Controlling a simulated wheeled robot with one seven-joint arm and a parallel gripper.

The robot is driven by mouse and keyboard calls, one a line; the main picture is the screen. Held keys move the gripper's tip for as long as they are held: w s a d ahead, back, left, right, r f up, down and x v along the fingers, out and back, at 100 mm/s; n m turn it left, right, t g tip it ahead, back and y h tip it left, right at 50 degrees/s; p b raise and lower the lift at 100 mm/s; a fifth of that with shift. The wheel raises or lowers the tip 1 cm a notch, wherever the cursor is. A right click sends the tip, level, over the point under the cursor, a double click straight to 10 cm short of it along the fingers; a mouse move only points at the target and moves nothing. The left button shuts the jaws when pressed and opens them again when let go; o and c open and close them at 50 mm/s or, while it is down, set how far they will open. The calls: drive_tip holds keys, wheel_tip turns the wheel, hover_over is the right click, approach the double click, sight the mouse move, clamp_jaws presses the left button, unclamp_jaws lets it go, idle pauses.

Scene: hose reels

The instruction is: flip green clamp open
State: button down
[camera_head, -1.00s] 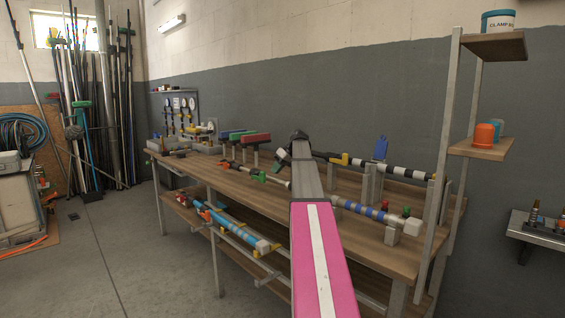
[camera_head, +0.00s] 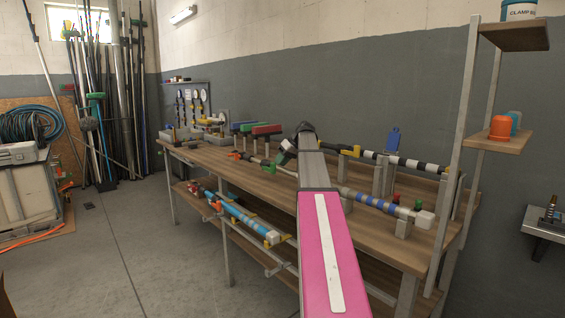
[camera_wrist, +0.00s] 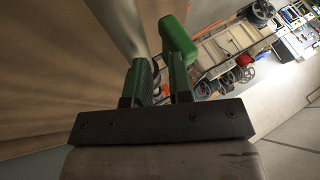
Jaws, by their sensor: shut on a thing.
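The green clamp (camera_wrist: 179,38) shows in the wrist view as a rounded green lever end just beyond my fingertips, beside a pale pipe (camera_wrist: 122,25). My gripper (camera_wrist: 160,72) has its two dark green fingers on either side of the clamp's lower part and is shut on it. The contact itself is mostly hidden by the fingers. In the head view a small green part (camera_head: 280,159) shows on a pipe on the bench, left of my arm. My gripper's fingers are hidden there behind my pink and grey arm.
The wooden bench (camera_head: 212,166) carries other pipes, including a blue-banded one (camera_head: 375,202) right of my arm and a black-and-white one (camera_head: 398,160) behind. A lower shelf holds a blue pipe (camera_head: 240,216). A shelf post (camera_head: 460,130) stands at right.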

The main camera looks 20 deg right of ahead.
sight(274, 168)
drive_tip(key=shift+s+a+f+m+t, duration=0.15)
drive_tip(key=shift+s+a+f+m, duration=0.1)
drive_tip(key=shift+s+a+m, duration=0.25)
drive_tip(key=shift+s+a+f+m+t, duration=0.2)
drive_tip(key=shift+s+a+m, duration=0.1)
drive_tip(key=shift+s+a, duration=0.25)
drive_tip(key=c, duration=1.8)
unclamp_jaws()
drive_tip(key=shift+s+a+h, duration=0.1)
drive_tip(key=shift+a+h, duration=0.2)
drive_tip(key=a+m, duration=0.1)
drive_tip(key=s+a+m+t, duration=0.1)
drive_tip(key=shift+a+h, duration=0.3)
drive_tip(key=shift+h, duration=0.1)
clamp_jaws()
drive_tip(key=w+a+m+t+h, duration=0.2)
drive_tip(key=a+m+h, duration=0.4)
drive_tip(key=m, duration=0.5)
drive_tip(key=shift+w+a+r, duration=0.3)
drive_tip(key=shift+w+a, duration=0.1)
drive_tip(key=shift+w, duration=0.05)
drive_tip(key=shift+w+d+t, duration=0.1)
drive_tip(key=shift+w+t, duration=0.05)
drive_tip(key=shift+t, duration=0.1)
drive_tip(key=shift+w+d, duration=0.4)
drive_tip(key=shift+d, duration=0.1)
